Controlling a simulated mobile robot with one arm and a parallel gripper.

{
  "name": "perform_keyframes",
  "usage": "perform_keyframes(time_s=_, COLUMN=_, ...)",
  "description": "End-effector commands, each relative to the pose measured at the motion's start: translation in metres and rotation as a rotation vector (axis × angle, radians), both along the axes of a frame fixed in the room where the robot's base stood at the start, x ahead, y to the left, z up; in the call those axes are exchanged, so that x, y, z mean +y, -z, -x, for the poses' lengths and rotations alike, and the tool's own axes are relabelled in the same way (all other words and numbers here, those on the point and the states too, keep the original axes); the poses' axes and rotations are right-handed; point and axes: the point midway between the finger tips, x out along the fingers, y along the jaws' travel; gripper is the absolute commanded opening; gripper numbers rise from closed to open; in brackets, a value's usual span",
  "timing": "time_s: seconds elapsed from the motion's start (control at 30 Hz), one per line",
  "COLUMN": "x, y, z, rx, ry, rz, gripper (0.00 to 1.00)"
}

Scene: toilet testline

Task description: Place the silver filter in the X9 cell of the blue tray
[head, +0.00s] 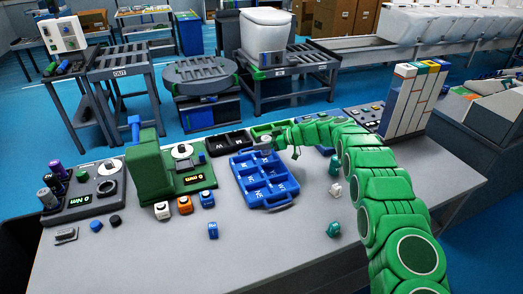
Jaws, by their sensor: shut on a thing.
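The blue tray (287,205) lies on the grey table, with several cells and pale lettering too small to read for sure, so I cannot tell which is X9. My green gripper (273,143) is above the tray's far edge, slightly right of its middle. It is shut on a small grey-silver piece (265,143), which looks like the silver filter. I cannot tell whether the piece touches the tray. The fingertips are small in this view and partly hidden.
A green press-like device (147,172) stands left of the tray. White, orange and blue small blocks lie before it. A dark bin (228,142) and a green bin (266,130) sit behind the tray. Small teal and white parts lie to the right.

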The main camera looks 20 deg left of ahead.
Motion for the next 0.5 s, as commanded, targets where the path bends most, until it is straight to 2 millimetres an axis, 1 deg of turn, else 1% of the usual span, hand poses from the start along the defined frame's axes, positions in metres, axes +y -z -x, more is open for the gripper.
perform_keyframes(time_s=0.1, x=0.003, y=0.007, z=-0.002, rx=0.003, ry=-0.001, rz=0.0, gripper=0.18)
perform_keyframes(time_s=0.5, x=0.006, y=0.014, z=-0.009, rx=-0.001, ry=0.0, rz=0.0, gripper=0.18)
